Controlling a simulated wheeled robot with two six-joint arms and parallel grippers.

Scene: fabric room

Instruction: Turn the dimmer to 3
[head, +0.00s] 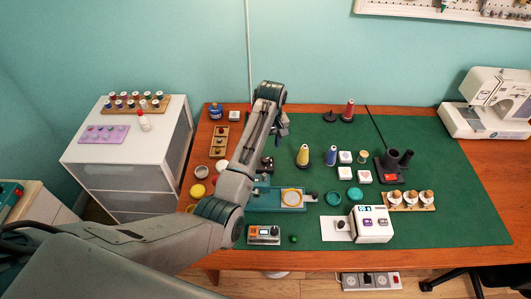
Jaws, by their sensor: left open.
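A white plate with a dark round knob (341,226), which looks like the dimmer, lies on the green mat at the front, left of a white box with a small display (372,224). The number it points to is too small to read. My left arm comes in from the left and reaches over the mat. My left gripper (282,127) hangs from its far end near the back of the table, well behind and left of the knob. It is open, appears empty and is partly hidden by the wrist. My right gripper is out of view.
A sewing machine (490,104) is at right. The mat's right part is clear.

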